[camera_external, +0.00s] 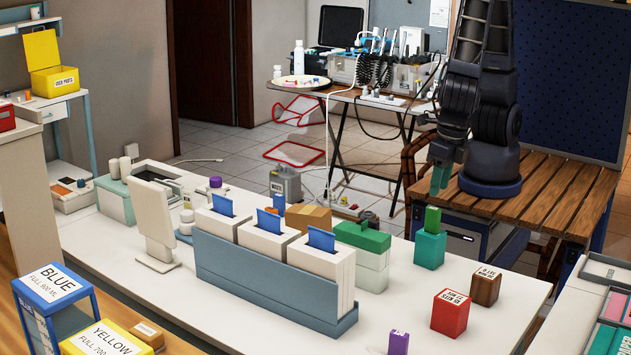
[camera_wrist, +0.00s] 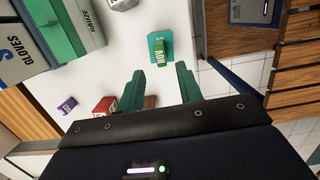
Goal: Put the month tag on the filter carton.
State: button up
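A small green block lettered NOV, the month tag (camera_external: 432,219), stands on top of a teal box (camera_external: 430,252) on the white counter. In the wrist view the tag (camera_wrist: 159,50) and teal box (camera_wrist: 153,38) lie ahead of my fingertips. A brown box (camera_external: 486,287) and a red box (camera_external: 450,313) stand nearer the camera, both labelled. No label readable here says filter, so I cannot tell which box is the filter carton. My gripper (camera_external: 440,180) is above the counter, apart from the tag. Its teal fingers (camera_wrist: 160,85) are spread with nothing held between them.
A green-topped box (camera_external: 362,240) and a glove dispenser (camera_external: 275,290) with blue inserts stand left of the teal box. A purple block (camera_external: 398,343) is at the front. Bare counter surrounds the teal box. A slatted wooden table (camera_external: 560,195) supports my arm behind.

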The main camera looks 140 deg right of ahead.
aim_at(440, 209)
jog(key=s+d+r+m+t, duration=0.2)
jog(key=s+r+m, duration=0.6)
jog(key=r, duration=0.6)
jog(key=s+r+m+t+y, duration=0.1)
jog(key=s+r+m, duration=0.2)
jog(key=s+m, duration=0.2)
jog(key=s+d+r+m+t, duration=0.1)
jog(key=s+r+m, duration=0.2)
jog(key=s, duration=0.6)
jog(key=shift+d+r+m+t+y, duration=0.3)
jog(key=shift+m+y, duration=0.1)
jog(key=shift+m, duration=0.6)
